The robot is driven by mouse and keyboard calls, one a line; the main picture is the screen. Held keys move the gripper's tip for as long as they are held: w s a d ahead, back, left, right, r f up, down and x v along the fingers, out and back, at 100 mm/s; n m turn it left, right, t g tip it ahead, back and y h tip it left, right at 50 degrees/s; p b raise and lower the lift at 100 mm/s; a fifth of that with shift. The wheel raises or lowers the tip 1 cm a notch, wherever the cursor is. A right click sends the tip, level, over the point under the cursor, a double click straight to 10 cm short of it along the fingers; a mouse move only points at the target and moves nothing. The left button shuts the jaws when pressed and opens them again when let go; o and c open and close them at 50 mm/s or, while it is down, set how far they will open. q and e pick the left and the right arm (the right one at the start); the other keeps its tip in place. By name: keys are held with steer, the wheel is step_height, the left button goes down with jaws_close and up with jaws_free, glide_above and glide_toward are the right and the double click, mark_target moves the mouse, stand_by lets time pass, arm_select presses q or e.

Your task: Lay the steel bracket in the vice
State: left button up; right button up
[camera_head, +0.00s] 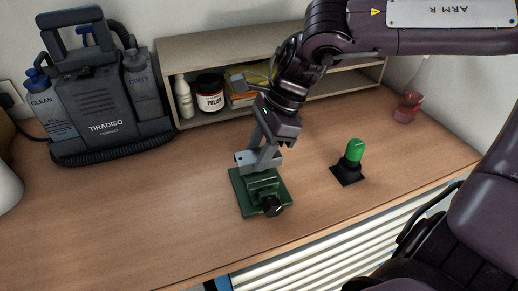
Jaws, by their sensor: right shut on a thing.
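The green vice (262,190) stands on its square green base on the wooden bench, with a dark knob at its front. A grey steel bracket (245,159) is directly above the vice's top in the picture. I cannot tell whether it touches the vice or sits between its jaws. My right gripper (270,146) points down from above and is shut on the bracket. The fingertips and the bracket's far side are partly hidden. My left gripper is not in view.
A green-capped device on a black base (348,172) stands right of the vice. A grey-black cleaning machine (105,110) and a beige shelf (170,62) with bottles and a jar stand at the back. A red bottle (407,107) stands at back right. The bench left of the vice is clear.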

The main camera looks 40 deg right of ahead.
stand_by(0.8)
steer(key=shift+f+b, duration=1.45)
steer(key=shift+b, duration=0.05)
steer(key=o, duration=1.1)
steer(key=shift+r, duration=0.2)
steer(key=shift+r+p, duration=1.7)
steer(key=shift+r, duration=0.65)
